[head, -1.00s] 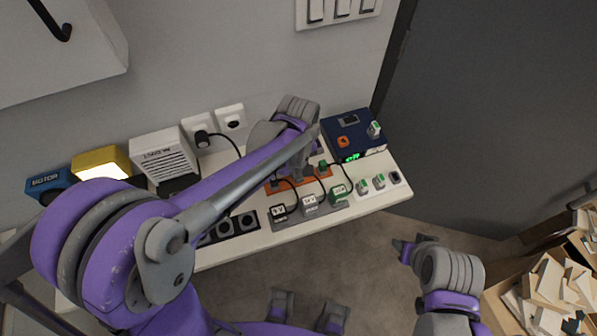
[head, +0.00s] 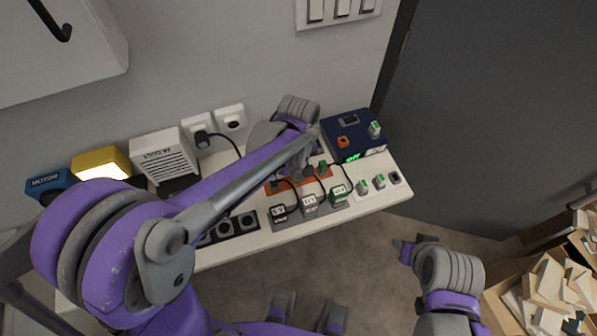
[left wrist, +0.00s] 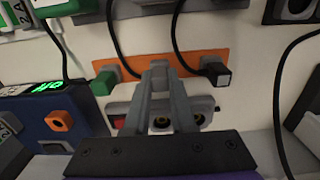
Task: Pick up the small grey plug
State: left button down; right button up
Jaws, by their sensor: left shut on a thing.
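The small grey plug is mostly hidden between the fingers of my left gripper (left wrist: 160,80), at the middle of the orange strip (left wrist: 142,67). The fingers are shut on it; a black cord rises just behind. I cannot tell whether the plug is still seated in the strip. A green plug (left wrist: 106,80) sits to the left and a black plug (left wrist: 216,72) to the right. In the head view my left gripper (head: 298,167) reaches down over the strip. My right gripper (head: 408,249) hangs beyond the table's front right; its opening is unclear.
A blue box (head: 352,136) with a green display stands at right, a white vented box (head: 165,157) at left. Black cords loop near the gripper. A black socket strip (head: 228,228) lies in front.

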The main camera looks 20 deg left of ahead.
aim_at(298, 170)
pick_arm(q)
jog(key=shift+r, duration=0.15)
notch_tip(298, 170, up, 10)
jog(key=shift+f+p, duration=0.15)
jog(key=shift+p, duration=0.3)
pick_arm(e)
jog(key=shift+w+r, duration=0.15)
jog(key=shift+r, duration=0.35)
